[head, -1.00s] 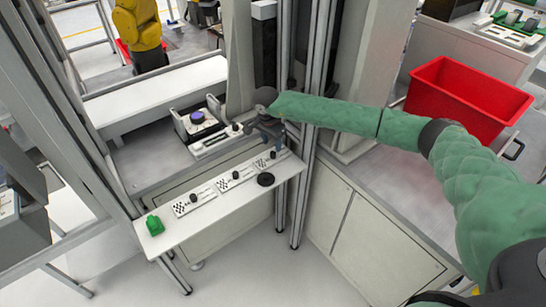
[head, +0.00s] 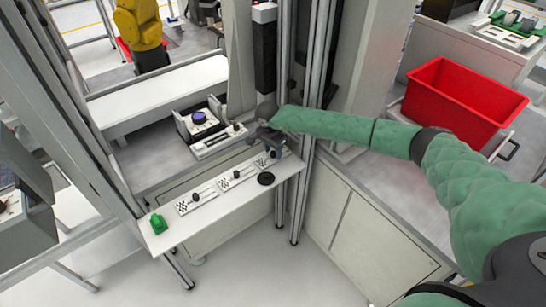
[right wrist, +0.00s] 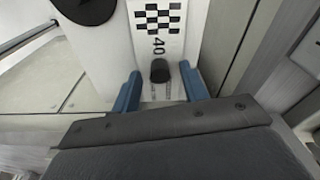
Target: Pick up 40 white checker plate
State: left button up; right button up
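The white checker plate marked 40 (right wrist: 157,40) lies on the white shelf, with its checker pattern toward the top of the right wrist view and its black knob (right wrist: 160,71) below the number. In the head view it is the rightmost plate (head: 262,162) of the row, partly hidden by my right gripper (head: 273,144). In the right wrist view my right gripper (right wrist: 160,88) is open, its blue fingers on either side of the plate's lower end. The knob shows between them, with visible gaps. My left gripper is not in view.
Two similar checker plates (head: 237,180) (head: 197,199) lie left along the shelf (head: 218,210). A black disc (head: 266,179) sits near its front edge and a green object (head: 158,223) at its left end. Metal posts (head: 312,120) stand close to the right. A red bin (head: 463,100) is farther right.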

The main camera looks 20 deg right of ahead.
grip_shut()
jog(key=shift+r, duration=0.1)
